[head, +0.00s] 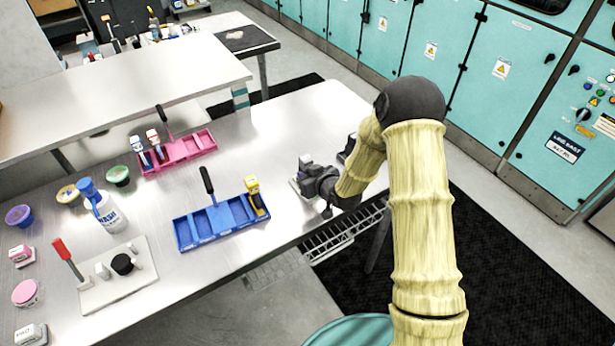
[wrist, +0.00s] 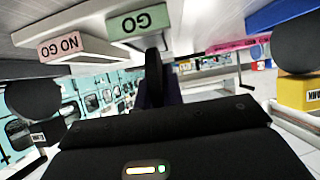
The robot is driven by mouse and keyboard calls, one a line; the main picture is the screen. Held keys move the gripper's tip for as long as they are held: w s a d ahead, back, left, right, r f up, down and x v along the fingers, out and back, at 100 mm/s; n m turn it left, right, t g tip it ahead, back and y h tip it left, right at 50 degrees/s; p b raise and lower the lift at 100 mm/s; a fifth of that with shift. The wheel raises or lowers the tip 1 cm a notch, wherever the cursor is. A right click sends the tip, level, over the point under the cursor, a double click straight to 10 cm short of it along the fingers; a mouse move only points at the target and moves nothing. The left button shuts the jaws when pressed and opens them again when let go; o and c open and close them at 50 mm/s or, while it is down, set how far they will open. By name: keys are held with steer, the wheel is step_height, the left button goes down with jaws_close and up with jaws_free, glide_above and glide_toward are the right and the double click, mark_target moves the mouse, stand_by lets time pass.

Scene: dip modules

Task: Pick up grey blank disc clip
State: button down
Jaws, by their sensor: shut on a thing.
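My gripper (head: 316,182) is low over the right part of the steel table, near its front edge, in the head view. In the wrist view a narrow dark piece (wrist: 153,78) stands upright in the middle, in my gripper's grasp. It looks like the grey blank disc clip, but its face is hidden and its shape is hard to tell. In the head view my gripper and wrist hide it.
The wrist view shows a green GO block (wrist: 140,25) and a pink NO GO block (wrist: 72,47) close by, upside down. A blue tray (head: 190,236) with a yellow tool (head: 256,195) lies left of my gripper; a pink tray (head: 180,150) is behind it.

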mark_target(306, 158)
step_height(306, 158, up, 9)
steer(key=shift+r+b, duration=0.2)
steer(key=shift+b, duration=0.6)
